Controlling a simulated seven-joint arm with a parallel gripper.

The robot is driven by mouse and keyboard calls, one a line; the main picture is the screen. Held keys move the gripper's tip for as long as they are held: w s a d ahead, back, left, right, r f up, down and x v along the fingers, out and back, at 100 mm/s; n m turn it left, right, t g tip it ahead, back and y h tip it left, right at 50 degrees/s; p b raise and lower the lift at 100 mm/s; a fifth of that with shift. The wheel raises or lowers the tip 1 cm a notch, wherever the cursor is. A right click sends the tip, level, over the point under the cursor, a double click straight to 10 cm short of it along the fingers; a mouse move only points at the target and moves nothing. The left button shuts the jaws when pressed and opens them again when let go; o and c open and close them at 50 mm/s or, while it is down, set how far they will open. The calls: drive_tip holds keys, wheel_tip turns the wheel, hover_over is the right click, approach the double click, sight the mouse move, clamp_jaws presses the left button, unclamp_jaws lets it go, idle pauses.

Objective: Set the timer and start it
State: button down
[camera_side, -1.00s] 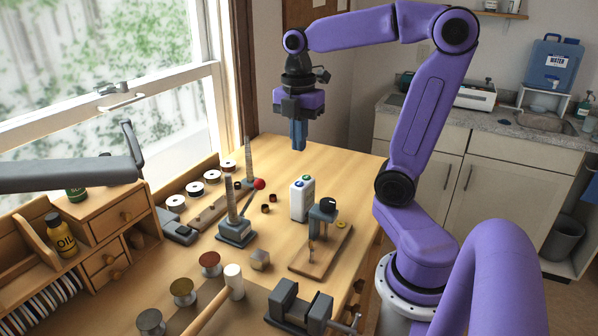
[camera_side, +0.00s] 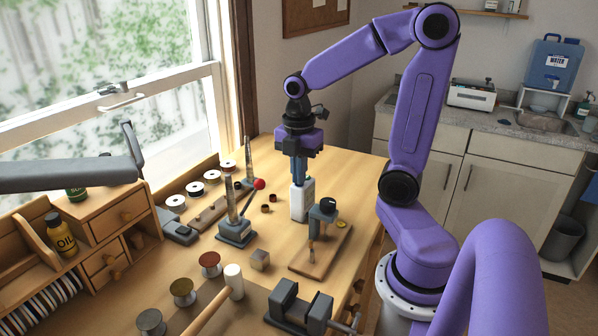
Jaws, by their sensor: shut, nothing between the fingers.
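The timer looks to be the white upright box (camera_side: 301,203) standing on the wooden bench, behind the small drill-like stand. Its top, where coloured buttons showed earlier, is now mostly hidden by my gripper. My gripper (camera_side: 298,184) points straight down with its blue fingers shut and empty. The fingertips are at the top of the white box; I cannot tell whether they touch or press a button.
A grey stand on a wooden base (camera_side: 322,240) is close in front of the box. A red-knobbed lever press (camera_side: 237,225) stands to the left. A vise (camera_side: 298,305) and a mallet (camera_side: 233,281) lie nearer. The bench behind the box is clear.

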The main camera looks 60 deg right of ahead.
drive_tip(key=shift+s+f, duration=0.15)
drive_tip(key=shift+f, duration=0.75)
drive_tip(key=shift+r, duration=0.3)
wheel_tip(320, 180, up, 15)
drive_tip(key=shift+w+f, duration=0.15)
drive_tip(key=shift+w, duration=0.3)
drive_tip(key=shift+s+r, duration=0.2)
drive_tip(key=shift+r, duration=0.05)
